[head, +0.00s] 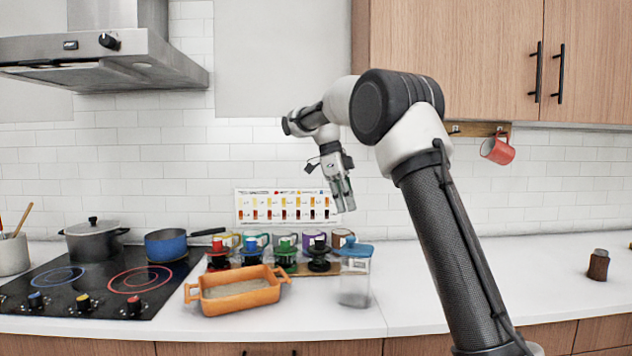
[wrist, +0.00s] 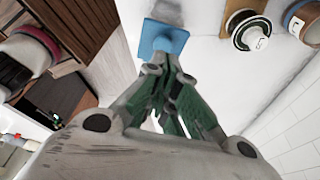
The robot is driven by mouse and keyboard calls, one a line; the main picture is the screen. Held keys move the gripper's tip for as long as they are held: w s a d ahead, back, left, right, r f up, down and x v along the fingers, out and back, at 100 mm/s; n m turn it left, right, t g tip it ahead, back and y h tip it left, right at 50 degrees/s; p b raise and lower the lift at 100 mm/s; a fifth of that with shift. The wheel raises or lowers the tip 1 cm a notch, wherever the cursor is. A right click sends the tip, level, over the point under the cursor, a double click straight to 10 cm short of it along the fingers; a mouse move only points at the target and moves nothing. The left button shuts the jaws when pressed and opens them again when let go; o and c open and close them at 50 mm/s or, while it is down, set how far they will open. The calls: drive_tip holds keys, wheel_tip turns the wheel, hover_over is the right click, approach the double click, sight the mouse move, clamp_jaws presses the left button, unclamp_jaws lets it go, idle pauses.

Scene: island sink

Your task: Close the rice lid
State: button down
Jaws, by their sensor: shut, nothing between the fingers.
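A clear container (head: 354,284) with a blue lid (head: 355,249) stands on the white counter, right of the orange baking dish. The lid lies over the container's top; I cannot tell whether it is fully seated. My gripper (head: 348,208) points down above the lid, with its fingers together and empty. In the wrist view the blue lid (wrist: 163,37) shows just beyond the tips of my gripper (wrist: 168,68), which hide part of its near edge. The gap between tips and lid is hard to judge there, but the head view shows them apart.
An orange baking dish (head: 238,293) and several small coloured-top jars on a wooden board (head: 328,268) stand left of the container. A cooktop (head: 100,285) with a grey pot (head: 95,240) and blue pan (head: 166,245) is further left. The counter right of the container is mostly clear.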

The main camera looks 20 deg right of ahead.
drive_tip(key=w+a+r+n, duration=0.4)
drive_tip(key=w+a+r, duration=0.1)
drive_tip(key=w+r, duration=0.1)
drive_tip(key=s+f+n+t+y, duration=0.1)
drive_tip(key=s+f+n, duration=0.2)
drive_tip(key=f+n, duration=0.75)
drive_tip(key=s+d+f+n+t, duration=0.1)
drive_tip(key=s+d+n, duration=0.1)
drive_tip(key=s, duration=1.1)
drive_tip(key=s+d+f+n+t+y, duration=0.1)
drive_tip(key=s+n, duration=0.4)
drive_tip(key=s, duration=0.8)
drive_tip(key=s+d+f+n+t, duration=0.1)
drive_tip(key=s+d+n+t, duration=0.2)
drive_tip(key=s, duration=1)
drive_tip(key=shift+s+d+f+n+y, duration=0.2)
drive_tip(key=shift+d+n+y, duration=0.1)
drive_tip(key=shift+d+n, duration=0.25)
